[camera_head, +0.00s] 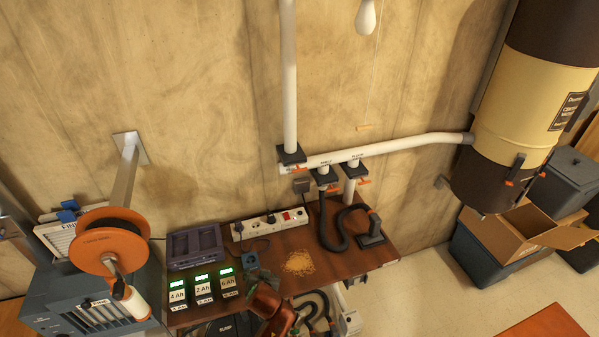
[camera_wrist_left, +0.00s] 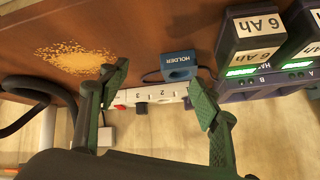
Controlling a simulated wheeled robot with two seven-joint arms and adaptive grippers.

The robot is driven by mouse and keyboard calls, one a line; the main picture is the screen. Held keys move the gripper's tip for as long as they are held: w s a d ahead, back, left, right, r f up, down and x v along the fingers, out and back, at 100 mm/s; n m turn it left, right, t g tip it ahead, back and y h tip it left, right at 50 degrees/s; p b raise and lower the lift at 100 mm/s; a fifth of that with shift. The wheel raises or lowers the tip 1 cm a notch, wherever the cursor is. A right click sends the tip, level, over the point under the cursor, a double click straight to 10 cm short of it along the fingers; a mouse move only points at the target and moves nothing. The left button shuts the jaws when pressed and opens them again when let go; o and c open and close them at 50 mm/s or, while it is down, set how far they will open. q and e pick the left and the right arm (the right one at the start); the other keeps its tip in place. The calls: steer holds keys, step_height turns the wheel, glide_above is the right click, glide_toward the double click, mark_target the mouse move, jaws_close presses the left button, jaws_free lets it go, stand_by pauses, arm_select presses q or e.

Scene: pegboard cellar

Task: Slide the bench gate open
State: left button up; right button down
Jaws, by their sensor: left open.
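Three black gates with orange handles sit on the white dust pipe (camera_head: 395,145) along the wall. One gate (camera_head: 291,156) is at the foot of the vertical pipe, and two gates (camera_head: 325,176) and (camera_head: 356,170) sit side by side on short drops below the pipe. Their small labels are too blurred to read surely, so I cannot tell which is the bench gate or how far each slide is out. My left gripper (camera_head: 262,283) is low over the bench's front, well below and apart from the gates. Its fingers (camera_wrist_left: 160,90) are spread and empty. My right gripper is out of view.
The bench (camera_head: 345,262) holds a sawdust pile (camera_head: 299,263), a black hose with nozzle (camera_head: 372,232), a power strip (camera_head: 275,222), a blue holder (camera_wrist_left: 179,66) and battery chargers (camera_head: 203,290). An orange reel (camera_head: 108,248) stands left. A pull cord hangs right of the gates.

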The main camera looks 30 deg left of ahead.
arm_select(q)
steer(key=w+r+n+t+y, duration=0.2)
steer(key=w+r+n+y, duration=0.1)
steer(key=w+r, duration=0.9)
steer(key=n+t+y, duration=0.2)
steer(key=t+y, duration=0.1)
steer(key=y, duration=0.2)
glide_toward(300, 170)
steer(key=x, duration=0.3)
steer(key=p+x, duration=0.2)
steer(key=x, duration=0.4)
steer(key=shift+w+a+r, duration=0.1)
steer(key=shift+a+r, duration=0.05)
steer(key=shift+w+a+n, duration=0.3)
steer(key=shift+w+a, duration=0.05)
steer(key=shift+a, duration=0.05)
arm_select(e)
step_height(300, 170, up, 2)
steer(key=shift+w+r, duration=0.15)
arm_select(q)
steer(key=shift+c, duration=0.7)
jaws_close()
steer(key=shift+h, duration=0.3)
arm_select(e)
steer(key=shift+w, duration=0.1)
